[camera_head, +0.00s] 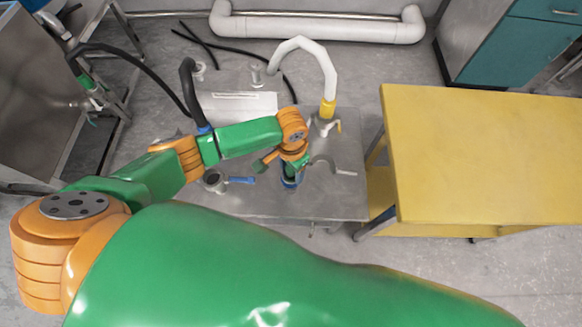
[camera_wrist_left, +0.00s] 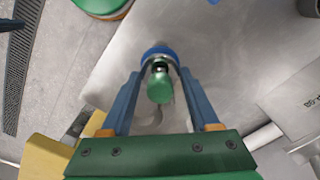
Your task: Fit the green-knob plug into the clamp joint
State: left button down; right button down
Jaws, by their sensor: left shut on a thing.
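My left gripper (camera_head: 291,181) points down over the grey metal table in the head view. In the left wrist view its blue fingers (camera_wrist_left: 158,62) are shut on the green-knob plug (camera_wrist_left: 159,88). The rounded green knob faces the wrist camera, and a blue band curves around the plug's far side at the fingertips. The plug's lower end is hidden. A grey cylindrical fitting (camera_head: 213,181) stands left of the gripper with a blue handle (camera_head: 242,180) beside it; it may be the clamp joint, but I cannot tell for certain. My right gripper is not in view.
The grey table (camera_head: 335,200) carries a white box (camera_head: 236,105) and a curved white pipe with a yellow collar (camera_head: 327,108). A yellow table (camera_head: 480,160) stands at the right. Black hoses (camera_head: 150,80) run behind. The table's front right is clear.

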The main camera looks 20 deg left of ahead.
pick_arm(q)
jog(key=shift+f+b, duration=0.5)
jog(key=shift+f, duration=0.3)
jog(key=shift+c, duration=0.2)
grip_release()
notch_tip(320, 180, up, 7)
jog(key=shift+r+p, duration=0.1)
jog(key=shift+p, duration=0.5)
